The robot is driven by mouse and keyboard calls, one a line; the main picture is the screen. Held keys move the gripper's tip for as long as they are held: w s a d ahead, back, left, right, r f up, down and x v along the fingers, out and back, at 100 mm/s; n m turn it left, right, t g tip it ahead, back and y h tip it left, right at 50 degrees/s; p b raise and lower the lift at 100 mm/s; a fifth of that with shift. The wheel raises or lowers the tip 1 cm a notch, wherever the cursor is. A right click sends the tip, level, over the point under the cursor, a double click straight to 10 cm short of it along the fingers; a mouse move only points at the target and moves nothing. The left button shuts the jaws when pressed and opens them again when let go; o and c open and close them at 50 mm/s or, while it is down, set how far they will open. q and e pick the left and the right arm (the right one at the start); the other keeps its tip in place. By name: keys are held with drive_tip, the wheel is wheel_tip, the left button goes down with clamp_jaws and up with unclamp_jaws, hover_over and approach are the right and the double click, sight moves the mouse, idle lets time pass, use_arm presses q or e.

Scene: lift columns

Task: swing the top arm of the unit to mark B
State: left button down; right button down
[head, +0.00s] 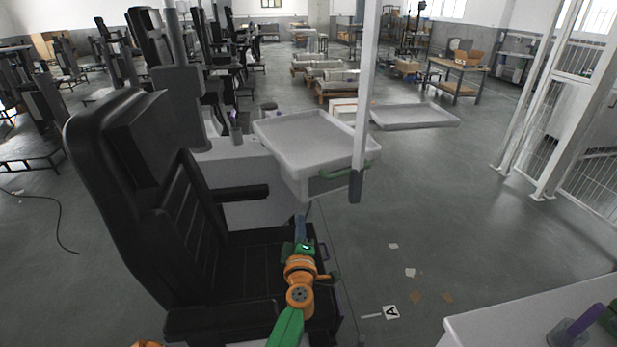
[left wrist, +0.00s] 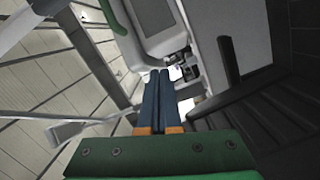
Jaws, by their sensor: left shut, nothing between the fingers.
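The unit stands beside a black chair (head: 190,220). It has a white tray head (head: 310,140) with a green handle (head: 345,170) on its front edge, and a white upright pole (head: 366,80) with a dark lower end. A second flat tray (head: 415,116) sits to the right behind the pole. I cannot tell which part is the top arm. A floor mark with the letter A (head: 391,312) lies at lower middle; no mark B shows. My left gripper (head: 301,222) is shut and empty, below the tray head, over the seat. It also shows shut in the left wrist view (left wrist: 160,76).
A white table corner (head: 470,335) with a purple-handled item (head: 583,322) is at lower right. Small scraps (head: 410,272) lie on the floor. White barred frames (head: 550,130) stand at right. The grey floor between the unit and the frames is mostly free.

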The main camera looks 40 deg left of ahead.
use_arm(q)
drive_tip(key=s+a+r+n+g+y, duration=0.3)
drive_tip(key=a+r+n, duration=0.2)
drive_tip(key=r+n, duration=0.1)
drive_tip(key=w+a+b, duration=0.6)
drive_tip(key=w, duration=0.3)
drive_tip(key=shift+w+a+f, duration=0.25)
drive_tip(key=shift+w, duration=0.1)
